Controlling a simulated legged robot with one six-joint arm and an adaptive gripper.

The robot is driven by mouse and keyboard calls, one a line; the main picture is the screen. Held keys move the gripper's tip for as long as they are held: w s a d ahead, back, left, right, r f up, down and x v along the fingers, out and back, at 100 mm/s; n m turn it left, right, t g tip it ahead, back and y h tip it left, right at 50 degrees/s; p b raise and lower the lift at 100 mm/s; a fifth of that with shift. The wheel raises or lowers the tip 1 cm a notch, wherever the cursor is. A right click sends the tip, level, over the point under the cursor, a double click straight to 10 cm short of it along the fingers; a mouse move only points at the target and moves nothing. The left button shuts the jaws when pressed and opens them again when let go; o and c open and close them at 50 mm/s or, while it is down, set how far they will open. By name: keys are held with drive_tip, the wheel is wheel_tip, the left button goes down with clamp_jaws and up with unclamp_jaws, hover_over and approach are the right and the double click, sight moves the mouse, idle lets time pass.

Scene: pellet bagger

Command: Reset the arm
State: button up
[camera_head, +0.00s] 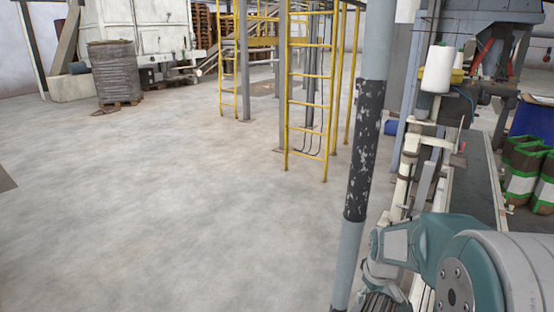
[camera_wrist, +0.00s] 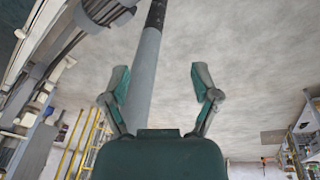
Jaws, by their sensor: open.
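My gripper (camera_wrist: 162,84) is open in the wrist view, with its two teal fingers spread apart. Nothing sits between the fingertips except the view of a grey post (camera_wrist: 145,75) and the pale surface behind. The post's distance from the fingers is hard to tell. In the head view my arm (camera_head: 440,245) is at the lower right, folded close to the camera, and the fingers do not show clearly there.
A grey post (camera_head: 375,50) with a worn black band stands just left of my arm. Yellow ladders (camera_head: 306,90) stand behind it. A conveyor (camera_head: 480,185) and filled bags (camera_head: 523,170) are at the right. A wrapped pallet load (camera_head: 116,72) stands far left. The concrete floor (camera_head: 170,200) at left is clear.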

drive_tip(key=s+a+r+m+t, duration=0.1)
drive_tip(key=s+a+r+m, duration=0.1)
drive_tip(key=s+r, duration=0.5)
drive_tip(key=s+a+r+m+t, duration=0.2)
drive_tip(key=s+a+r, duration=0.3)
drive_tip(key=s, duration=1.1)
wheel_tip(320, 180, up, 3)
drive_tip(key=shift+a+r+m, duration=0.15)
drive_tip(key=shift+a+m, duration=0.15)
drive_tip(key=shift+m, duration=0.2)
drive_tip(key=c, duration=0.3)
drive_tip(key=shift+d, duration=0.15)
